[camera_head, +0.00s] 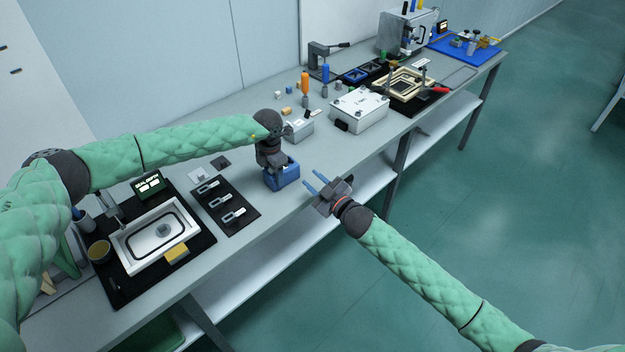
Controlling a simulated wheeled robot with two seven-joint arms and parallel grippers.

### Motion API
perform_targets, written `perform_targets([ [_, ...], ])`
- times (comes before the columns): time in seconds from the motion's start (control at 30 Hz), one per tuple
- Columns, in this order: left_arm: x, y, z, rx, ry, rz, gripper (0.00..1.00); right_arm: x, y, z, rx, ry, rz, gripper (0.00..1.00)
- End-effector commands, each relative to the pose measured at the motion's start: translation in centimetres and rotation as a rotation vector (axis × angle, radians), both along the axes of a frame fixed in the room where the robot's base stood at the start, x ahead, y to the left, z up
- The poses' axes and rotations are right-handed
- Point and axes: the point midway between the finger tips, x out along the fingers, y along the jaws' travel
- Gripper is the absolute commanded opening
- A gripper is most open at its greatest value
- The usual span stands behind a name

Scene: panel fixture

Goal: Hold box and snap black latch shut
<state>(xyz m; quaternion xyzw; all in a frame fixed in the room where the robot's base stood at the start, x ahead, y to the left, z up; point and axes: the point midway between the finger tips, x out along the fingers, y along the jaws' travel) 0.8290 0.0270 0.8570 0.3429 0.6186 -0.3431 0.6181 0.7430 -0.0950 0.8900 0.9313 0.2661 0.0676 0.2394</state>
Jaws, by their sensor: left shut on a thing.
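A small blue box (287,181) sits near the front edge of the bench. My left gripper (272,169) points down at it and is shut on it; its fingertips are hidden. My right gripper (310,180) is just right of the blue box, apart from it, with two blue fingers spread and nothing between them. I cannot make out a latch on the blue box at this size. A white lidded box (364,110) stands further back, with a small black part (341,126) at its front left corner.
A black mat (232,219) with several pale clips lies left of the blue box. A white tray-like fixture (124,249) is at the near left. A grey box (300,131) and orange and blue-handled tools stand behind. The bench between the blue and white boxes is clear.

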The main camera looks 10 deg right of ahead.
Motion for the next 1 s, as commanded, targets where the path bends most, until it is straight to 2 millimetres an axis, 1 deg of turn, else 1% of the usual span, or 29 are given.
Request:
perform_targets([
  [0.17, 0.0, 0.0, 0.1, -0.001, -0.001, 0.000, 0.19, 0.0, 0.0, 0.0, 0.000, 0.000, 0.000, 0.29],
  [0.2, 0.0, 0.0, 0.1, -0.001, -0.001, 0.000, 0.58, 0.0, 0.0, 0.0, 0.000, 0.000, 0.000, 0.29],
  [0.27, 0.0, 0.0, 0.1, -0.001, -0.001, 0.000, 0.70, 0.0, 0.0, 0.0, 0.000, 0.000, 0.000, 0.29],
  [0.3, 0.0, 0.0, 0.1, -0.001, -0.001, 0.000, 0.78, 0.0, 0.0, 0.0, 0.000, 0.000, 0.000, 0.29],
  [0.33, 0.0, 0.0, 0.1, -0.001, -0.001, 0.000, 0.80, 0.0, 0.0, 0.0, 0.000, 0.000, 0.000, 0.29],
  [0.57, 0.0, 0.0, 0.0, 0.000, 0.000, 0.000, 0.80, 0.0, 0.0, 0.0, 0.000, 0.000, 0.000, 0.29],
  [0.67, 0.0, 0.0, 0.3, -0.001, -0.001, 0.000, 0.80, 0.0, 0.0, 0.0, 0.000, 0.000, 0.000, 0.29],
  [0.77, 0.1, 0.0, 1.2, -0.001, -0.002, -0.001, 0.80, 0.0, 0.0, 0.0, 0.000, 0.000, 0.000, 0.29],
  [0.87, 0.1, 0.0, 2.7, -0.001, -0.003, -0.001, 0.80, 0.0, 0.0, 0.0, 0.000, 0.000, 0.000, 0.29],
  [1.0, 0.1, 0.0, 5.4, -0.001, -0.002, -0.001, 0.80, 0.0, 0.0, 0.0, 0.000, 0.000, 0.000, 0.29],
])
